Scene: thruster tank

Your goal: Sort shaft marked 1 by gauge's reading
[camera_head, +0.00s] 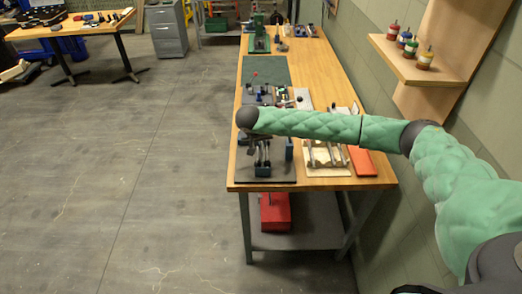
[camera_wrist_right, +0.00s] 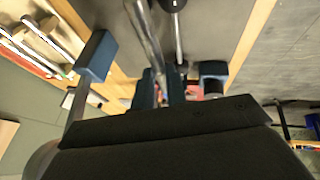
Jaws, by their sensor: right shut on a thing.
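My right gripper (camera_head: 258,138) is over the near end of the wooden bench, above a dark plate (camera_head: 284,176) that carries a fixture with blue blocks (camera_head: 263,171). In the right wrist view its fingers (camera_wrist_right: 163,86) are shut on a bright metal shaft (camera_wrist_right: 146,32), which runs away toward the top of the picture. I cannot read a number on it. Blue blocks (camera_wrist_right: 97,55) stand to the side of the fingers. A wooden rack (camera_head: 325,165) with several metal shafts lies right of the fixture. The gauge's reading is not legible. My left gripper is not in view.
An orange-red tray (camera_head: 362,161) lies right of the rack, near the wall. A green mat (camera_head: 268,70) and a green machine (camera_head: 259,38) are farther back. A shelf (camera_head: 410,68) with small bottles hangs on the right wall. The floor left of the bench is clear.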

